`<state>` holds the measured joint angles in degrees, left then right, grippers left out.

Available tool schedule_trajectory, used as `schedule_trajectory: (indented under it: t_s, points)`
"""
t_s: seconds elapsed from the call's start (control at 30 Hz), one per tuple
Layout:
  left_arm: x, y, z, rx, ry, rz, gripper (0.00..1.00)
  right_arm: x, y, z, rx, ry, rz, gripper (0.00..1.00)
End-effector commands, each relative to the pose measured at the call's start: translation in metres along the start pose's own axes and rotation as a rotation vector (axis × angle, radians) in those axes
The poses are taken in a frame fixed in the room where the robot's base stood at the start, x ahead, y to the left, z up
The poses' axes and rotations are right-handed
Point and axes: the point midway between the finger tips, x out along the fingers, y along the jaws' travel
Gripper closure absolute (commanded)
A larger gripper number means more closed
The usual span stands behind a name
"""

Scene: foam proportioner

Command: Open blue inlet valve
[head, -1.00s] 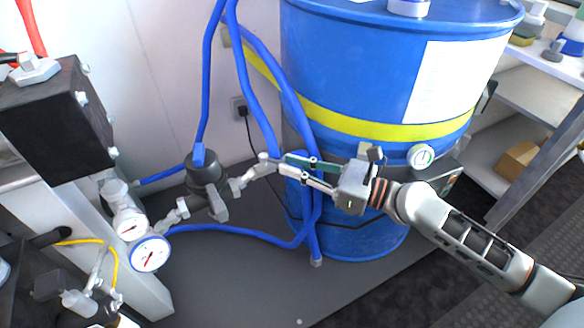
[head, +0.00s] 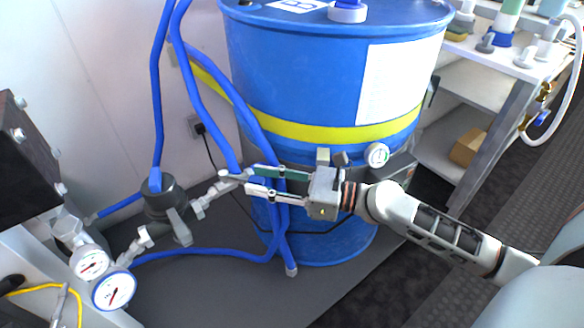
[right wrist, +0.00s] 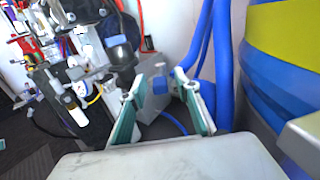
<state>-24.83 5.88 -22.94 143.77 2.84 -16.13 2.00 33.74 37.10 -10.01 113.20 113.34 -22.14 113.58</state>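The inlet valve (head: 163,198) is a dark round body with a blue hose entering its top and a grey lever (head: 181,230) hanging at its side. Grey pipe fittings run from both sides of it. My right gripper (head: 240,179) is to the right of the valve, in front of the blue hoses, with its two green-and-grey fingers apart and pointing left. My left gripper is not in view.
A large blue drum (head: 300,80) with a yellow band stands behind my right gripper. Blue hoses (head: 205,254) loop across the grey floor. Two gauges (head: 114,291) and a black box (head: 22,165) are at the left. A shelf (head: 470,75) stands at the right.

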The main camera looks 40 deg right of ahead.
Motion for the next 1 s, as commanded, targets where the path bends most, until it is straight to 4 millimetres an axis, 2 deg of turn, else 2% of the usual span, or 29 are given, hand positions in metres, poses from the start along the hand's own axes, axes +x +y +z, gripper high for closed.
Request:
schedule_trajectory:
  t_s: [0.3,0.5,0.7,1.0]
  points:
    - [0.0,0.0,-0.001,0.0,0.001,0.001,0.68,-0.056,0.0,-0.002,0.001,0.004,-0.002,0.68]
    - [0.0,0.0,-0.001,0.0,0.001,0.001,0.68,-0.086,0.0,-0.001,0.001,0.002,-0.002,0.68]
    - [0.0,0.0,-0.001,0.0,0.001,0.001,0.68,-0.101,0.0,0.0,0.001,0.0,-0.001,0.68]
    - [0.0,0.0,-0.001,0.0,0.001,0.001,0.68,-0.104,-0.001,0.001,-0.001,-0.001,-0.002,0.68]
